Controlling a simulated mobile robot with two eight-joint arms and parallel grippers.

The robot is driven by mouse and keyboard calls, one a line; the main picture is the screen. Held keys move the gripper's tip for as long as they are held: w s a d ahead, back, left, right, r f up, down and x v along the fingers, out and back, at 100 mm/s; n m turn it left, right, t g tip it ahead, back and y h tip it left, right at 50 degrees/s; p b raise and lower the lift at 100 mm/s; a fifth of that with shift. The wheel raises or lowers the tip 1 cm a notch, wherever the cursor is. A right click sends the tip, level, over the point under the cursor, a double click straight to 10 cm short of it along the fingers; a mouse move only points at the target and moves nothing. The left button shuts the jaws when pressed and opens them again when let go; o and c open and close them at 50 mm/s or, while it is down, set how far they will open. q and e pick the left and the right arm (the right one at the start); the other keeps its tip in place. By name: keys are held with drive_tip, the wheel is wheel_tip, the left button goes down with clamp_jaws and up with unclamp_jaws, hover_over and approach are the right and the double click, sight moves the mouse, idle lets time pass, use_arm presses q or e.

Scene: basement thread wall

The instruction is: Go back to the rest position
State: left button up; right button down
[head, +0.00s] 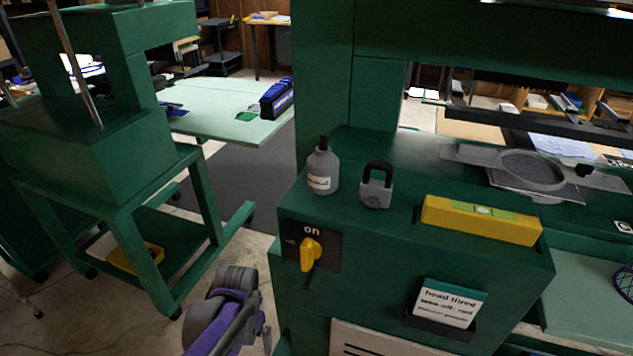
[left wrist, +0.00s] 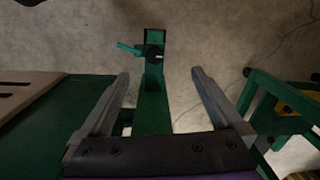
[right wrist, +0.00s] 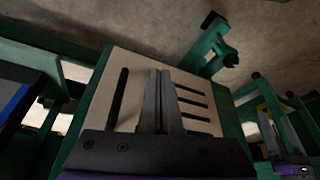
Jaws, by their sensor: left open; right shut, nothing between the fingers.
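My left arm (head: 228,312) comes in low in the head view, in front of the green machine and left of its switch. The fingers of this gripper are not clear there. In the left wrist view my left gripper (left wrist: 160,78) is open and empty, its two fingers wide apart above the floor and a green machine foot. My right gripper shows only in the right wrist view (right wrist: 160,75). It is shut with nothing between its fingers, in front of a pale slotted panel (right wrist: 195,112) on the green machine.
The green machine's front carries a yellow knob (head: 311,253) marked "on" and a card (head: 447,303). A grey bottle (head: 322,172), a grey padlock (head: 376,188) and a yellow spirit level (head: 482,219) rest on its top. Another green machine (head: 110,165) stands left; floor shows between them.

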use_arm(q)
drive_tip(key=s+a+r+n+t, duration=0.1)
drive_tip(key=s+r+t, duration=0.1)
drive_tip(key=s, duration=0.7)
drive_tip(key=s+a+r+n+t, duration=0.1)
drive_tip(key=s+t, duration=0.1)
drive_tip(key=s, duration=0.7)
wheel_tip(320, 180, up, 27)
drive_tip(key=w+t+p, duration=0.1)
drive_tip(key=p, duration=2.2)
drive_tip(key=shift+w+t+h, duration=0.25)
drive_tip(key=shift+t+h, duration=0.05)
use_arm(e)
wheel_tip(320, 180, up, 26)
drive_tip(key=w+t, duration=0.1)
drive_tip(key=shift+r, duration=0.25)
use_arm(q)
drive_tip(key=shift+s, duration=0.1)
drive_tip(key=shift+f, duration=0.15)
use_arm(e)
drive_tip(key=shift+f, duration=0.1)
